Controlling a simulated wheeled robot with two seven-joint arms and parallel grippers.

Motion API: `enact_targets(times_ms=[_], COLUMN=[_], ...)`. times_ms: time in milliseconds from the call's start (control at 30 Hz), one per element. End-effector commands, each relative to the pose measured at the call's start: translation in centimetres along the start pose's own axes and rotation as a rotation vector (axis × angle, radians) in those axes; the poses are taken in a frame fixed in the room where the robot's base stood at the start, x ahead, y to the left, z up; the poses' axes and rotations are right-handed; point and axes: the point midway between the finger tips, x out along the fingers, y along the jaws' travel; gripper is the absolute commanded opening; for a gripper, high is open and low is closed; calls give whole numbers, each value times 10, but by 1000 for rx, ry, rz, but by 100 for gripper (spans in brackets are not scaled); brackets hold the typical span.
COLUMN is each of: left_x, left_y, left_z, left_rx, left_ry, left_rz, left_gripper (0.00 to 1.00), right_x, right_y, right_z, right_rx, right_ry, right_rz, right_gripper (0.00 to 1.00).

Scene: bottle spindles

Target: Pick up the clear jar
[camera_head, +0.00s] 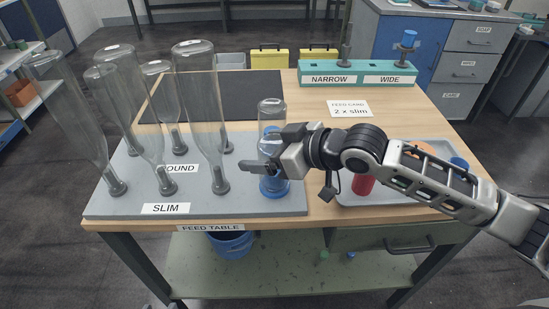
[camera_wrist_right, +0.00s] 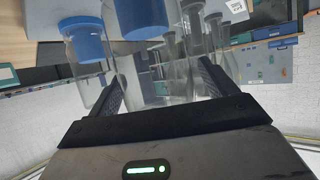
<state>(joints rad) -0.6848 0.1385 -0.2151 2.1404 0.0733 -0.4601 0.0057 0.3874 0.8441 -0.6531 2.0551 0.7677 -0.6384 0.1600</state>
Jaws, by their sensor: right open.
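A clear jar (camera_head: 268,148) with a blue lid stands upside down on the right part of the grey rack board, lid at the bottom. A second clear jar (camera_head: 271,108) with a blue lid stands behind it. My right gripper (camera_head: 252,168) is level with the near jar's lower body, its fingers partly in front of it. In the right wrist view the open fingers (camera_wrist_right: 162,88) lie either side of the near jar's glass, with its blue lid (camera_wrist_right: 140,15) above; contact cannot be told. The other jar (camera_wrist_right: 82,45) is outside the left finger. My left gripper is not in view.
Several tall clear bottles (camera_head: 203,120) stand inverted on spindles at left, close to the jars. A red object (camera_head: 363,185) sits in a grey tray (camera_head: 395,198) under my right arm. A teal NARROW/WIDE rack (camera_head: 360,78) stands at the back right. A dark mat (camera_head: 245,95) lies behind.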

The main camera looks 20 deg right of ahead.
Motion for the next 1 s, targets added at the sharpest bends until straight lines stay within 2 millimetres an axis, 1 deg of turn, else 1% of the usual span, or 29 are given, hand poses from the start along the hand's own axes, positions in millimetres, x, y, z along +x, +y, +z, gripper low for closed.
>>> enact_targets(times_ms=[133, 167, 200, 267, 300, 333, 567, 667, 767, 1000], left_x=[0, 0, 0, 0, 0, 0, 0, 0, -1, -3], left_y=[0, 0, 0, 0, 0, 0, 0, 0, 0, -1], left_z=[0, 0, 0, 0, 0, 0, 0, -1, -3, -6], left_rx=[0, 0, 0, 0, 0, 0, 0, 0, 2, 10], left_ry=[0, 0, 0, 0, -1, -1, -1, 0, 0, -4], left_rz=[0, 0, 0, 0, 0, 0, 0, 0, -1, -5], left_gripper=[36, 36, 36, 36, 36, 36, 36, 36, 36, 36], right_x=[0, 0, 0, 0, 0, 0, -1, -3, -10, -31], right_y=[0, 0, 0, 0, 0, 0, 0, 0, 1, 1], right_z=[0, 0, 0, 0, 0, 0, -1, -7, -20, -65], right_rx=[0, 0, 0, 0, 0, 0, -1, -2, -5, -4], right_ry=[0, 0, 0, 0, 0, 0, 3, 5, 7, 8], right_rz=[1, 1, 1, 1, 1, 1, 1, 1, 2, 2], right_gripper=[84, 76, 65, 48, 37, 29, 29, 29, 29, 29])
